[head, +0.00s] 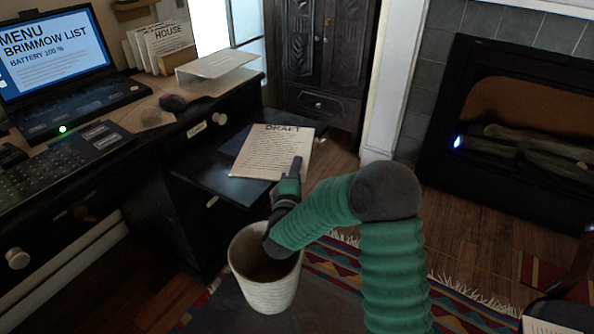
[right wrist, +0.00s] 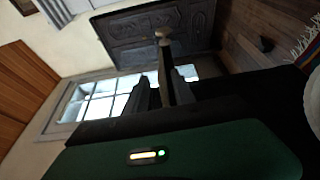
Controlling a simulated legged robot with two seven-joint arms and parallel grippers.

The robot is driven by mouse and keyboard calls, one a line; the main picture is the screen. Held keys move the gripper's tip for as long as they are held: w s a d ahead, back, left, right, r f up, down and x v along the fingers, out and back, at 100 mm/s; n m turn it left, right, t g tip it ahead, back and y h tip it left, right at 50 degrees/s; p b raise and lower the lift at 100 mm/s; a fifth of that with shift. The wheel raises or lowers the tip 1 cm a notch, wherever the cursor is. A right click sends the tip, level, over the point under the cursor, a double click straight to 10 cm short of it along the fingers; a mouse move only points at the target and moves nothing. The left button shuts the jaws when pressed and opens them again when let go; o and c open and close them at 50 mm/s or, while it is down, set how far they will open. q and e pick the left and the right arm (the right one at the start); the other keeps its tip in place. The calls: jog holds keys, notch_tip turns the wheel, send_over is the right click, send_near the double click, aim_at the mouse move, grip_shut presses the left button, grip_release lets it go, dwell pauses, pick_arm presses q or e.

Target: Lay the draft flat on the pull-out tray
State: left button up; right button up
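The draft (head: 268,150) is a cream printed sheet headed "DRAFT". In the head view it lies over the right part of the dark pull-out tray (head: 205,172). I cannot tell whether it touches the tray all over. My right gripper (head: 296,168) is at the draft's right edge, one finger over the sheet, and looks shut on it. In the right wrist view the fingers (right wrist: 160,92) point ahead on either side of a thin edge-on strip, which seems to be the sheet. My left gripper is not in view.
The desk holds a laptop (head: 60,65), a mouse (head: 173,102) and a paper rack (head: 155,45). A pale bin (head: 268,290) stands on the floor below my right gripper. A dark carved cabinet (head: 315,60) stands behind the tray. A fireplace (head: 530,125) is at the right.

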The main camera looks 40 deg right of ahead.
jog(key=shift+s, duration=0.1)
jog(key=p+v, duration=0.5)
jog(key=v, duration=1.1)
jog(key=shift+s+a+p, duration=0.2)
jog(key=shift+a+p, duration=0.1)
jog(key=shift+p, duration=0.05)
